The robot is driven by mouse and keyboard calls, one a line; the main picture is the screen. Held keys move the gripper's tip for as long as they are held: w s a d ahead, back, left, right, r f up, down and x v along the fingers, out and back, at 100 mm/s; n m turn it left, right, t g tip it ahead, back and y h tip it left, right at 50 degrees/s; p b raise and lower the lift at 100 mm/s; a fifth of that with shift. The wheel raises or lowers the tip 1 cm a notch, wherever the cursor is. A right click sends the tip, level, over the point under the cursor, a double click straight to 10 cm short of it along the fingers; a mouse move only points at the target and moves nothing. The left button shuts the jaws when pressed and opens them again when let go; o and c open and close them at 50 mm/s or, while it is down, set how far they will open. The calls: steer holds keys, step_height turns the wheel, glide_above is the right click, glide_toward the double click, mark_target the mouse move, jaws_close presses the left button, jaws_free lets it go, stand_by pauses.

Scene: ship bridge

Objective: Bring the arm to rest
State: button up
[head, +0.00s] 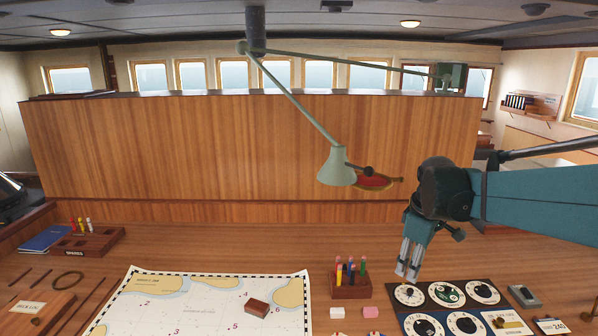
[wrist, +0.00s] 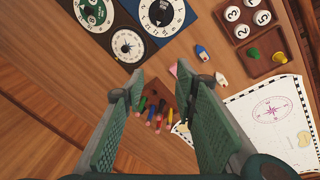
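My gripper (head: 408,265) hangs from my teal arm at the right of the head view, pointing down above the desk. The wooden pen holder (head: 350,288) with several coloured pens stands below and to the left of my gripper. It also shows beyond the fingers in the wrist view (wrist: 182,93).
Dial boards (head: 433,294) lie under my gripper. A chart (head: 200,310) covers the middle of the desk, with a small brown box (head: 257,308) on it. A pale green lamp (head: 337,168) hangs left of my arm. White and pink blocks (head: 371,312) lie before the pen holder.

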steer(key=s+a+f+m+t, duration=0.1)
steer(key=s+a+m, duration=0.2)
steer(key=s, duration=0.5)
steer(key=s+a+f+m+t, duration=0.1)
steer(key=s+a+m+t, duration=0.1)
steer(key=s, duration=0.7)
steer(key=s+a+f+m+t, duration=0.1)
steer(key=s+a+m, duration=0.3)
steer(key=s, duration=0.4)
steer(key=shift+s+a+f+t, duration=0.2)
steer(key=shift+f+t, duration=0.1)
steer(key=shift+t, duration=0.1)
step_height(320, 180, down, 10)
steer(key=b, duration=1)
steer(key=shift+f, duration=0.2)
steer(key=shift+w+r, duration=0.1)
stand_by(1.6)
